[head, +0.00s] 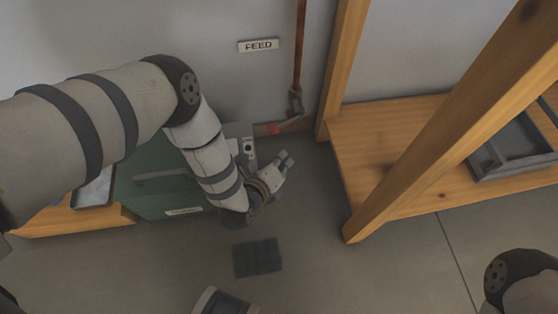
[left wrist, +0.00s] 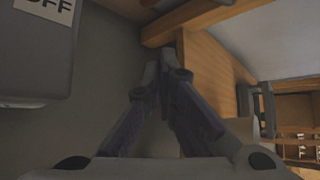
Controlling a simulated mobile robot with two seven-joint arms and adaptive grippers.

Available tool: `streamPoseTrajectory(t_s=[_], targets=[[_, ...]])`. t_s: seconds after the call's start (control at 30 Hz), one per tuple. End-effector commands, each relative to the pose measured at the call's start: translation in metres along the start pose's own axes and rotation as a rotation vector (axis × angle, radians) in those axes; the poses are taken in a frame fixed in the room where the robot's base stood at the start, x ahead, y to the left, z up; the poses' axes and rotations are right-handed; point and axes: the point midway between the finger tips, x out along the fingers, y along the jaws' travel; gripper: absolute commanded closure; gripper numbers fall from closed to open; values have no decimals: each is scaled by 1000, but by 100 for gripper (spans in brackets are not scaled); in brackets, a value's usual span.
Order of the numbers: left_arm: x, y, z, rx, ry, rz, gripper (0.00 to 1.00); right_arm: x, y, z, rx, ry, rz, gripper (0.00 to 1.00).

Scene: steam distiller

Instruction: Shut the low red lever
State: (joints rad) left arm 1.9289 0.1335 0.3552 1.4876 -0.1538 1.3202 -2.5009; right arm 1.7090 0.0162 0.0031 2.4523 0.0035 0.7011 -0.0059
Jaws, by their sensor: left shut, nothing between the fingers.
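The low red lever (head: 274,129) shows as a small red piece at the foot of the wall, beside the pipe fitting at the lower end of the copper feed pipe (head: 299,50). Its exact angle is too small to tell. My left gripper (head: 288,159) is shut and empty, a little below the lever in the head view and apart from it. In the left wrist view its fingertips (left wrist: 165,62) are together, and the lever cannot be made out. My right gripper is not in view.
A green cabinet (head: 155,190) and a grey switch box (head: 247,146) stand left of the gripper. A wooden frame (head: 385,205) with a dark tray (head: 490,162) on its shelf is at the right. A dark floor grate (head: 257,257) lies in front. Floor between is clear.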

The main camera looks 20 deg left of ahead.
Motion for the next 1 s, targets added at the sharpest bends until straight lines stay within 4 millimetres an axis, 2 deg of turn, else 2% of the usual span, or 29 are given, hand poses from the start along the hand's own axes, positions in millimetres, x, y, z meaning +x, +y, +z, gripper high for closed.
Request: streamPoseTrajectory(t_s=[0.03,0.27,0.33,0.53,1.0], targets=[[14,7,-3,-2,0,4,100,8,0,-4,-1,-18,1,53],[63,7,-3,-2,2,5,100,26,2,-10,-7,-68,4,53],[53,3,15,-3,-1,6,100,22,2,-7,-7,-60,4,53],[45,2,35,-2,1,5,100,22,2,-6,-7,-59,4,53],[40,4,33,11,15,20,100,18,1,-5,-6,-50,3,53]])
